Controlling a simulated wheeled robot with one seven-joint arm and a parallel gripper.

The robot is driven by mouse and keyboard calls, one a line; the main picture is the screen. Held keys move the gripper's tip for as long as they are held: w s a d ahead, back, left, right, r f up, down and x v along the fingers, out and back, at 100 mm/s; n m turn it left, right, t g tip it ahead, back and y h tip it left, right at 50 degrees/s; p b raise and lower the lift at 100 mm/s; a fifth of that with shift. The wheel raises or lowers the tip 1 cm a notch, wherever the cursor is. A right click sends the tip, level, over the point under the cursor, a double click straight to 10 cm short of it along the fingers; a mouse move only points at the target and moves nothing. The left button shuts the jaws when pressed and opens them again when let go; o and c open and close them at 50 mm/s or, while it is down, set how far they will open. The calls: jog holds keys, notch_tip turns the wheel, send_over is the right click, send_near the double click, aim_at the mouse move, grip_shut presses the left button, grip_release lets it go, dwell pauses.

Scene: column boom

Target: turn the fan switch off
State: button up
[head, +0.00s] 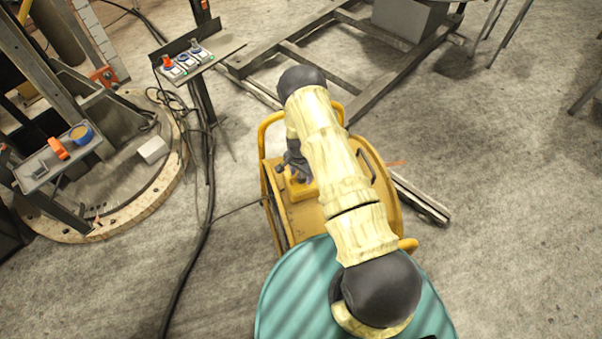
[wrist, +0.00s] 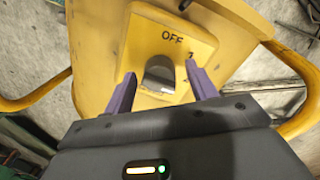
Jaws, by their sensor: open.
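The yellow drum fan (head: 290,213) stands on the floor in the middle of the head view, partly hidden by my arm. Its yellow switch panel (wrist: 190,36) fills the upper middle of the wrist view, with "OFF" printed on it and a "1" to the right. A grey rounded switch knob (wrist: 160,74) sits below "OFF". I cannot tell which mark it points at. My gripper (wrist: 159,76) is open, with one purple finger on each side of the knob. I cannot tell whether either finger touches it. In the head view my gripper (head: 294,166) is over the fan's panel.
Yellow tube handles (wrist: 298,85) flank the fan. A stand with small switch boxes (head: 185,62) is at upper left, and a round machine base (head: 120,205) lies left. A black cable (head: 205,225) runs along the floor. Open floor lies to the right.

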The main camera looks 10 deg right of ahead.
jog(key=shift+c, duration=0.5)
jog(key=c, duration=0.9)
jog(key=shift+o, duration=0.2)
